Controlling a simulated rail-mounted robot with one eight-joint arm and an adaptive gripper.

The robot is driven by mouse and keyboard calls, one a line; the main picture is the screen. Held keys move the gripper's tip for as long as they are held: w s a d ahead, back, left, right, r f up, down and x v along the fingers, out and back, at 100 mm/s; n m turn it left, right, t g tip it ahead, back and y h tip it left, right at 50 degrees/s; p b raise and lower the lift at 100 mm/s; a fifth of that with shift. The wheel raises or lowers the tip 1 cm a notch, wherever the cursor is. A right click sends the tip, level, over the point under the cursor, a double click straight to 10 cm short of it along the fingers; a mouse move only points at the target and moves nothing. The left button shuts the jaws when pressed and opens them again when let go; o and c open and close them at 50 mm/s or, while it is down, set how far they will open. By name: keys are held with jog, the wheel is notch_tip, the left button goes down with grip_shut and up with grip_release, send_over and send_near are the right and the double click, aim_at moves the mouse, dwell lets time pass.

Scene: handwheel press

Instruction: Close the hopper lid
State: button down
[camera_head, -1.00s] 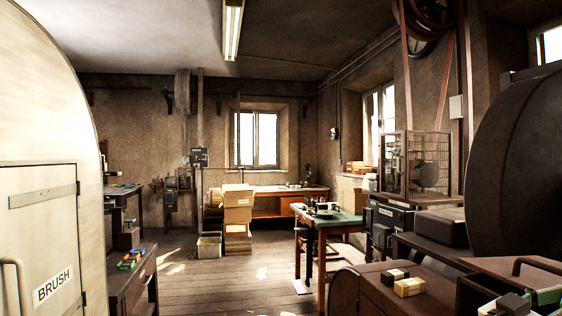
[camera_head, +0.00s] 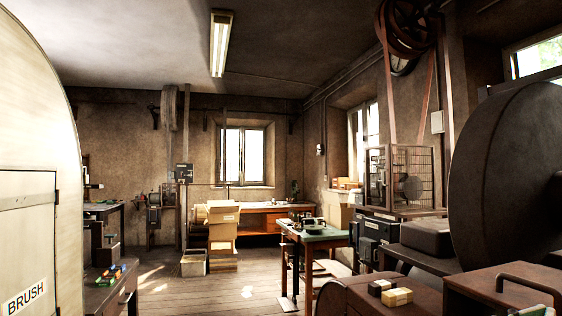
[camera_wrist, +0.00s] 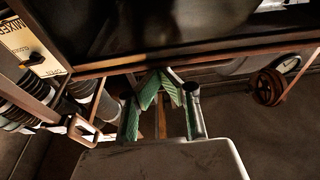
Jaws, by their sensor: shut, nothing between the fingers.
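My gripper (camera_wrist: 163,80) shows in the wrist view, with green-padded fingers brought together and nothing seen between them. Its tips are close below a brown edge (camera_wrist: 200,58) of a dark panel (camera_wrist: 185,30) in the picture; I cannot tell whether they touch it. I cannot surely identify the hopper lid or whether this panel belongs to it. In the head view, a brown box-like part with a bar handle (camera_head: 512,286) is at the lower right; its role is unclear. My gripper is not seen in the head view.
In the wrist view, a labelled plate (camera_wrist: 30,45) and stacked discs (camera_wrist: 30,105) are at left, a pulley wheel (camera_wrist: 268,87) at right. In the head view, a large dark drum (camera_head: 505,185) is at right and a BRUSH door (camera_head: 28,245) at left.

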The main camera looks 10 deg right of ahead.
jog(key=shift+s+f, duration=0.2)
jog(key=shift+f, duration=0.25)
notch_tip(320, 180, up, 5)
jog(key=p, duration=0.5)
jog(key=w+f+v, duration=0.1)
jog(key=v, duration=0.9)
jog(key=a+f+n+t+y+p, duration=0.25)
jog(key=a+f+n+y, duration=0.35)
jog(key=f+n+y, duration=0.6)
jog(key=a+f+n+t+y, duration=0.1)
jog(key=a+n+t+y, duration=0.2)
jog(key=a, duration=1.3)
jog(key=n+y, duration=0.2)
jog(key=y, duration=0.3)
jog(key=shift+a+f+y, duration=0.15)
jog(key=shift+a+y, duration=0.2)
jog(key=shift+y, duration=0.05)
